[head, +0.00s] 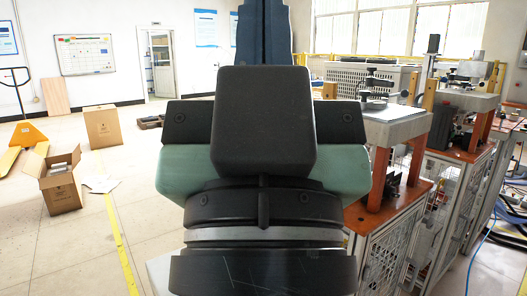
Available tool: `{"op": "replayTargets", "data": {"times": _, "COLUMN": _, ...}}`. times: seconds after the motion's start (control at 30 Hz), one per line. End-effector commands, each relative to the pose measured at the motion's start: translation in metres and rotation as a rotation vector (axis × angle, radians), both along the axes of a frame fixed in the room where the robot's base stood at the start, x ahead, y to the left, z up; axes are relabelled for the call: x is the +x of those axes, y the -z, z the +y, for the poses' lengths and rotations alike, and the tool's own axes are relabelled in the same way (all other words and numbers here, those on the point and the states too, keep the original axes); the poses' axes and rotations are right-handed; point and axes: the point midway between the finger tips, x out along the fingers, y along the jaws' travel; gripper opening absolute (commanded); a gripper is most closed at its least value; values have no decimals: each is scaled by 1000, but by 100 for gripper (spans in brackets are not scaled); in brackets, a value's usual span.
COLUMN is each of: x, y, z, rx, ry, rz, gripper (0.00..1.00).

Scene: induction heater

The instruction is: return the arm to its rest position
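My own body fills the middle of the head view: a black rounded block with pale green and black parts around it, on a stack of dark rings. A dark blue-grey upright part of mine rises behind the block and runs out of the top of the picture. No fingers of my gripper show, so what it holds cannot be seen.
Workbenches with grey tops (397,128) and caged bases (385,250) stand close on the right, with blue cables (487,232) on the floor. Cardboard boxes (101,126) and a yellow pallet jack (27,135) are at left. The floor (60,250) at front left is clear.

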Motion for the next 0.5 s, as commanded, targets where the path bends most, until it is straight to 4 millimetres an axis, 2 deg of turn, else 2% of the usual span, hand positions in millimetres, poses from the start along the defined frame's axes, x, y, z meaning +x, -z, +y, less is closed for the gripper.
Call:
{"op": "replayTargets", "data": {"times": 0.03, "x": 0, "y": -33, "z": 0, "rx": 0, "ry": 0, "rz": 1, "gripper": 0}}
{"op": "replayTargets", "data": {"times": 0.5, "x": 1, "y": -178, "z": 0, "rx": -1, "ry": -1, "rz": 1, "gripper": 0}}
